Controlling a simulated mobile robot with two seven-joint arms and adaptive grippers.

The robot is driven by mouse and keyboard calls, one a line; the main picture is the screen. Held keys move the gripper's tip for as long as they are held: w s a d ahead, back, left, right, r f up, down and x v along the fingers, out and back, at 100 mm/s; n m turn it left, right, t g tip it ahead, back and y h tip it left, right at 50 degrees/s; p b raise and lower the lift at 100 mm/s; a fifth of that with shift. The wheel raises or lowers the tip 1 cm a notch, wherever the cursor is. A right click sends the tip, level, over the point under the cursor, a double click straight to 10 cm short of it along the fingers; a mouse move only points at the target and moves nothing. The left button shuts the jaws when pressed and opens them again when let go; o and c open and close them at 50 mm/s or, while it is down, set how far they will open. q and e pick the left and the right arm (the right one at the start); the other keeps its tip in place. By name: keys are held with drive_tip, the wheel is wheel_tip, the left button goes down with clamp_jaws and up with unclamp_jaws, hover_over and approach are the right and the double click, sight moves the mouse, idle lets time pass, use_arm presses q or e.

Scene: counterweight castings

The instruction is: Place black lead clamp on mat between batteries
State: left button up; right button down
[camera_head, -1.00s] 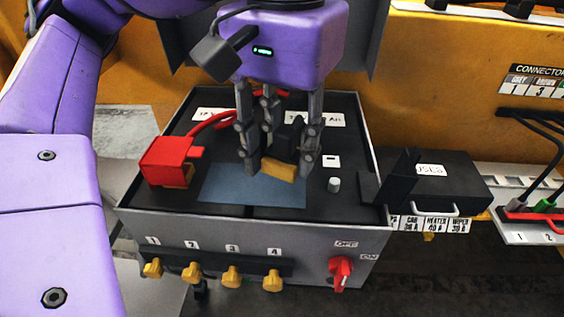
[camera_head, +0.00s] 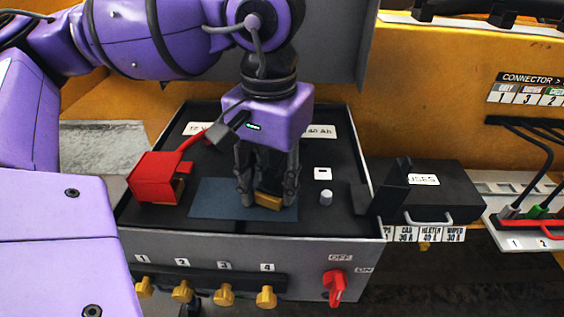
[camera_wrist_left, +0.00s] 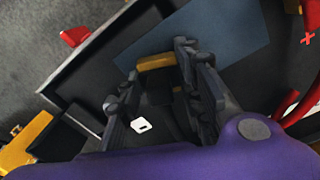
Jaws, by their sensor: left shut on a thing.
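The black lead clamp shows its brass-yellow jaw end (camera_head: 268,200) in the head view; its black body is mostly hidden by the fingers. My left gripper (camera_head: 267,190) points down and is shut on the clamp. It holds the clamp over the right part of the blue mat (camera_head: 215,200), at or just above its surface; I cannot tell whether it touches. In the left wrist view the yellow jaw (camera_wrist_left: 156,62) sits between the fingertips (camera_wrist_left: 150,80), overlapping the edge of the mat (camera_wrist_left: 230,40). The batteries' dark tops (camera_head: 335,150) lie around the mat. My right gripper is out of view.
A red clamp (camera_head: 153,188) with a red cable stands left of the mat. A white-grey post (camera_head: 326,198) stands to the right. The grey tray wall (camera_head: 250,240) has yellow knobs and a red switch (camera_head: 335,287). A black fuse box (camera_head: 440,185) stands at right.

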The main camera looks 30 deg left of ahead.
sight(272, 172)
use_arm(q)
drive_tip(key=shift+f, duration=0.3)
drive_tip(key=o, duration=1.3)
drive_tip(key=shift+c, duration=0.2)
drive_tip(key=shift+r, duration=0.1)
wheel_tip(272, 172, up, 12)
drive_tip(key=shift+r+p, duration=0.25)
drive_tip(key=shift+p, duration=0.1)
